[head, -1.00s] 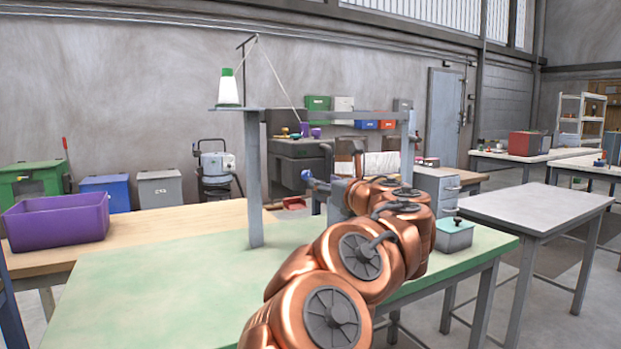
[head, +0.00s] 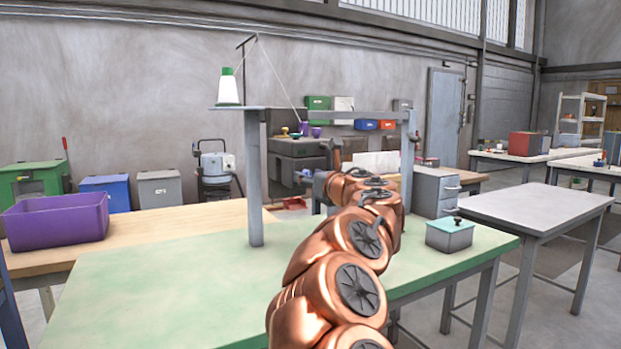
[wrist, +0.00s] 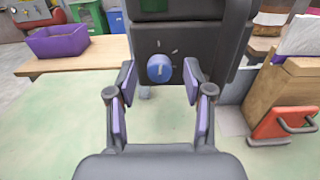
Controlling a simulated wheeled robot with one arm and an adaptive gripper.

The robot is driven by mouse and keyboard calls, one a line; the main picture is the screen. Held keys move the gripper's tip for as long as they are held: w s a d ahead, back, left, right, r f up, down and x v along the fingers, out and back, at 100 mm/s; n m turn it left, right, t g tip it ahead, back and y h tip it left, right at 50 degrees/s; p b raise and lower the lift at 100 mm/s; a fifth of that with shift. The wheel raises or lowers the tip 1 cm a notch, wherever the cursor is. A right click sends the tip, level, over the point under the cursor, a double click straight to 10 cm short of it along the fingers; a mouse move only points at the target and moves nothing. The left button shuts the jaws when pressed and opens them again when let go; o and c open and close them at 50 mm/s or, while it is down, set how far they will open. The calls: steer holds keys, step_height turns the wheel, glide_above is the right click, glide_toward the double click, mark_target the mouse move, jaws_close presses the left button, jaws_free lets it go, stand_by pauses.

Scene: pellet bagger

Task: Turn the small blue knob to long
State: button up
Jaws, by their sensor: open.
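The small blue knob (wrist: 160,69) sits on the front of a dark grey machine housing (wrist: 205,38) in the wrist view. A pale pointer line shows on its face, with light tick marks above it on the panel; no lettering can be read. My gripper (wrist: 160,86) is open, its two fingers to the left and right of the knob and seemingly short of it. Nothing is between the fingers.
The green tabletop (head: 150,290) is largely clear. A purple bin (head: 55,222) stands at left. A grey post (head: 254,180) rises near the machine. A teal-lidded box (head: 450,235) is at the table's right.

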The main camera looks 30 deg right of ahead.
jaws_close()
stand_by(0.3)
